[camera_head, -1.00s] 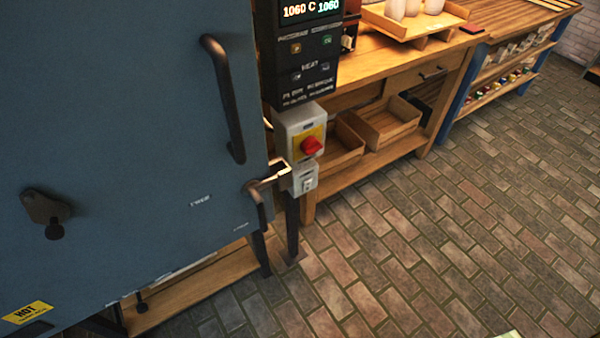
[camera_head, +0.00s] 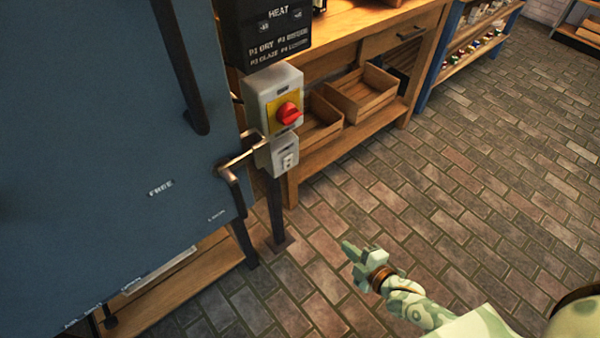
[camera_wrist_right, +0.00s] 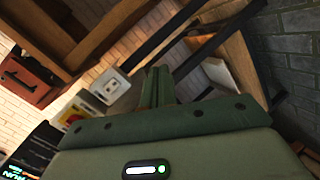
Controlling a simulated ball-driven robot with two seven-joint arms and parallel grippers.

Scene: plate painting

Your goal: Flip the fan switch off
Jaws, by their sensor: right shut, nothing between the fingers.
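A small grey-white box (camera_head: 278,157) with a small switch-like face hangs on a post beside the blue kiln. Just above it is a larger grey box (camera_head: 272,90) with a red rotary knob (camera_head: 288,113) on a yellow plate. I cannot read which one is the fan switch. In the right wrist view the small box (camera_wrist_right: 108,88) is ahead and left of the fingers, and the yellow plate (camera_wrist_right: 72,114) is lower left. My right gripper (camera_head: 350,250) is shut and empty, below and right of the boxes, apart from them. My left gripper is out of view.
The blue kiln door (camera_head: 100,130) with its dark handle (camera_head: 182,75) fills the left. A black control panel (camera_head: 265,35) is above the boxes. A wooden bench (camera_head: 345,150) with crates (camera_head: 362,95) stands behind. The brick floor (camera_head: 430,200) at right is open.

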